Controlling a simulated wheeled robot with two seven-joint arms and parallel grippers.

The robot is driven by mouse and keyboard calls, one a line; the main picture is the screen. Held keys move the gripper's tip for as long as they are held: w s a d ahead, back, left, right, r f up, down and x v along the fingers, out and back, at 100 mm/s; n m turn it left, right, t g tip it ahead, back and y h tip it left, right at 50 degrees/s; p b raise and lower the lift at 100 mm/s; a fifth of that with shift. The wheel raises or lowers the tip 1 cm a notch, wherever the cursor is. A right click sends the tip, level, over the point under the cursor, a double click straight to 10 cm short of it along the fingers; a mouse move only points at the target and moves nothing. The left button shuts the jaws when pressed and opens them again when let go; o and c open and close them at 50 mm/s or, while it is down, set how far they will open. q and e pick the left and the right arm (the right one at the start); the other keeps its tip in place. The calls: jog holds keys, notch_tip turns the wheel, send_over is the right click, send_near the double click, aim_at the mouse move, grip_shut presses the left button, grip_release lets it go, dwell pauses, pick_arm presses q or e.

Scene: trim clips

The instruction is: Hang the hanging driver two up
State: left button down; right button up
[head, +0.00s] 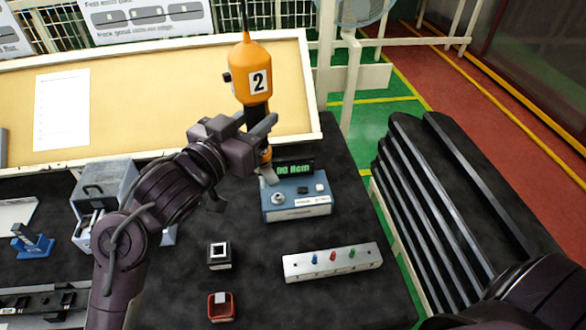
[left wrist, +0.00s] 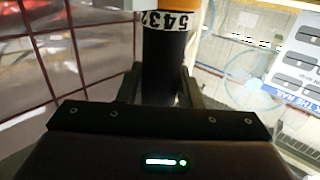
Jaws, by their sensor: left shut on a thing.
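The hanging driver two (head: 251,70) is orange with a white label reading 2 and a dark grip below. It hangs upright from a dark line at the top of the head view. My left gripper (head: 262,130) is shut on its dark grip. In the left wrist view the dark grip (left wrist: 163,65) stands between my fingers, with the orange body and a numbered band above it. My right gripper is not in view; only a dark part of my right arm shows at the lower right.
Below the driver is a blue box with a green display (head: 296,205). A white block with coloured pegs (head: 332,262), a small black box (head: 220,256) and a red tray (head: 222,307) lie on the dark table. A grey case (head: 103,185) is left; black ridged racks (head: 440,200) are right.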

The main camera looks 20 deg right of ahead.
pick_arm(q)
jog(key=c, duration=1)
grip_release()
jog(key=shift+o, duration=0.9)
jog(key=shift+f, duration=0.1)
jog(key=o, duration=0.8)
jog(key=shift+s+a, duration=0.1)
jog(key=v, duration=0.3)
jog(key=r+v, duration=0.1)
jog(key=v, duration=0.2)
jog(key=r+v, duration=0.1)
jog(key=v, duration=0.3)
